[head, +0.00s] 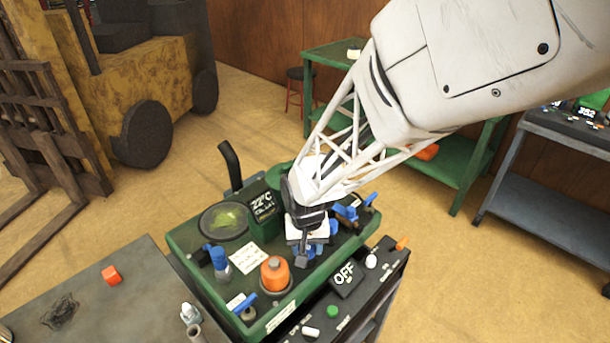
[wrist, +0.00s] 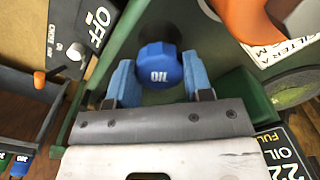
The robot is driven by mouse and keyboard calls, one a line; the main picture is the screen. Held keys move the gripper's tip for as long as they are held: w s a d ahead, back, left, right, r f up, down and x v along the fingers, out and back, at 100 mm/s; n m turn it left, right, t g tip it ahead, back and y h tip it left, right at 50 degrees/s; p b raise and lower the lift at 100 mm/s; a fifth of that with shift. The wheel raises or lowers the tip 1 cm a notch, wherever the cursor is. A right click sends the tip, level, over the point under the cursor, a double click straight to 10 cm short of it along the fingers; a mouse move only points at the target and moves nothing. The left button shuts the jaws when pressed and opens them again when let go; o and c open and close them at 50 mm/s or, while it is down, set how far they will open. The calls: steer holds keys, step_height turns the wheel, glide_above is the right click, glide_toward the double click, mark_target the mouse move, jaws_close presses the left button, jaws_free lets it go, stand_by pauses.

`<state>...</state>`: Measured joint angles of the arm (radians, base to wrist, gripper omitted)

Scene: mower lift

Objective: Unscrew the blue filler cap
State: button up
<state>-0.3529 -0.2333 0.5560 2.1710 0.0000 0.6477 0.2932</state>
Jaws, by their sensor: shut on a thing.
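The blue filler cap (wrist: 159,66), marked OIL, sits on a dark neck on the green machine (head: 183,262). In the wrist view it lies between the two blue-padded fingers of my gripper (wrist: 160,80), which is shut on it. In the head view my gripper (head: 306,248) points down over the right part of the machine top. There the cap is mostly hidden by the gripper, and I cannot tell it from the blue finger pads.
Near the gripper stand an orange knob (head: 276,273), a blue-topped part (head: 218,260), a display box (head: 264,208) and a round window (head: 224,219). A black OFF panel (head: 345,277) runs along the front right. A grey table (head: 140,305) with an orange cube (head: 111,275) is at left.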

steer(key=shift+n, duration=0.5)
steer(key=n, duration=0.5)
steer(key=shift+n, duration=0.5)
stand_by(0.3)
steer(key=n, duration=0.4)
steer(key=shift+r, duration=0.4)
stand_by(0.3)
steer(key=shift+r, duration=0.35)
steer(key=shift+r, duration=0.35)
